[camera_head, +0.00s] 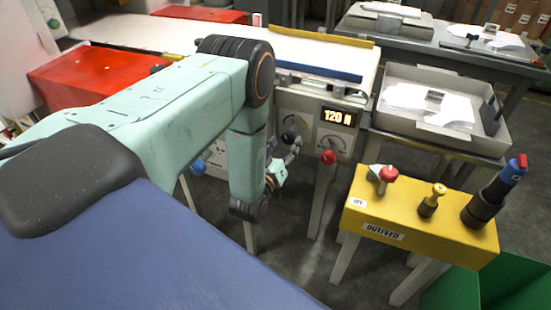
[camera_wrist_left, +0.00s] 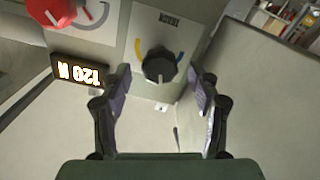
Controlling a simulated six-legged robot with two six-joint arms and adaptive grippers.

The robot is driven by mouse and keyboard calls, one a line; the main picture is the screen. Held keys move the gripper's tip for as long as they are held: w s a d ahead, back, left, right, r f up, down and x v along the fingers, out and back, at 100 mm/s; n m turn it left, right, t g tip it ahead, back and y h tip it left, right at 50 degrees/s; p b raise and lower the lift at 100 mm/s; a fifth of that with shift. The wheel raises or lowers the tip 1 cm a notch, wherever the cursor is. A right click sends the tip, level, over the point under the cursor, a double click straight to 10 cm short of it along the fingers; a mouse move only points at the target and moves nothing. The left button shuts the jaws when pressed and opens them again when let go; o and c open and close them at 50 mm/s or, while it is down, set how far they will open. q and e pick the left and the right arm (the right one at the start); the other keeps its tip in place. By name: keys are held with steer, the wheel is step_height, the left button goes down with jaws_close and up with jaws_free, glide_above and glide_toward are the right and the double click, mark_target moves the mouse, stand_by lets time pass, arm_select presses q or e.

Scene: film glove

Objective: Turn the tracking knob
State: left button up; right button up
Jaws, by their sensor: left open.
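The tracking knob (camera_wrist_left: 158,66) is a black round knob on a pale panel, with a blue and yellow arc around it and a label that appears upside down in the left wrist view. My left gripper (camera_wrist_left: 160,84) is open, its two fingers apart on either side of the knob's line, with the knob seen between and beyond the fingertips. No contact shows. In the head view my left gripper (camera_head: 283,165) hangs in front of the machine's control panel (camera_head: 312,112) and partly covers its lower left part. My right gripper is not in view.
A lit display (camera_head: 338,117) reads 120 N, with a red knob (camera_head: 327,157) below it. A yellow stand (camera_head: 420,215) labelled OUTFEED carries a red-topped knob and other parts at the right. A grey tray (camera_head: 440,110) of white film stands behind it.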

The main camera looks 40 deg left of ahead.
arm_select(q)
steer(key=v, duration=0.9)
steer(key=shift+w, duration=0.1)
steer(key=s+d+f+m+g+h+p, duration=0.1)
steer(key=s+d+f+m+g+h, duration=0.3)
steer(key=s+f+g, duration=0.8)
steer(key=s+d+r+m+g+p, duration=0.1)
steer(key=s+d+r+g, duration=0.1)
steer(key=s, duration=0.6)
steer(key=s+d+r+m+g+p, duration=0.1)
steer(key=s+d+r+g+p, duration=0.1)
steer(key=s, duration=0.6)
steer(key=d+r+g, duration=0.1)
steer(key=d, duration=0.1)
steer(key=shift+s+d+r+g, duration=0.2)
steer(key=shift+d+r+g, duration=0.05)
steer(key=shift+r+g, duration=0.05)
